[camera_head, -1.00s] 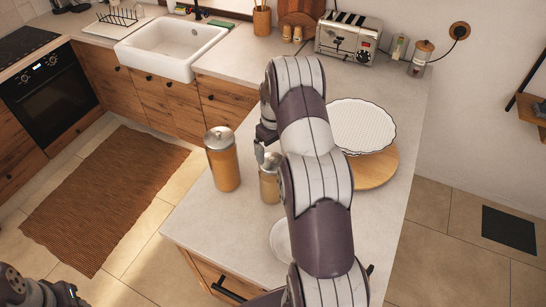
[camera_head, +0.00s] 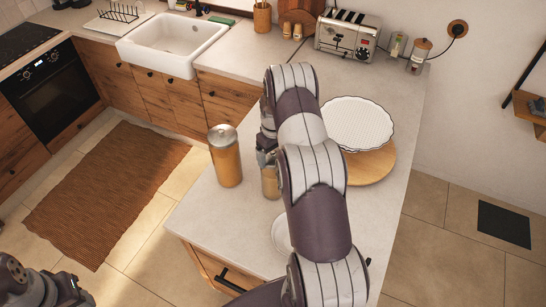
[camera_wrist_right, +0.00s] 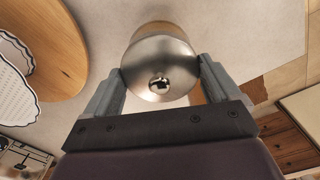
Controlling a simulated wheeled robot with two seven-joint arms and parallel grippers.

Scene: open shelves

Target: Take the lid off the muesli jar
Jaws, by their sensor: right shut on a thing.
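A smaller glass jar (camera_head: 270,182) with tan contents stands on the counter, partly hidden by my right arm. I cannot read a label on it. My right gripper (camera_head: 266,150) is at its top. In the right wrist view the gripper (camera_wrist_right: 160,72) is shut on a round, brushed-metal lid (camera_wrist_right: 160,58) with a small knob, one finger on each side. The jar body (camera_wrist_right: 166,27) shows behind the lid; whether a gap lies between them cannot be told. My left gripper (camera_head: 75,291) is at the lower left, away from the counter; its jaws are unclear.
A taller jar (camera_head: 225,158) with a metal lid stands just left of the smaller one. A white fluted dish (camera_head: 358,122) on a round wooden board (camera_head: 376,167) lies to the right. A small plate (camera_head: 281,236) is in front, partly behind my arm.

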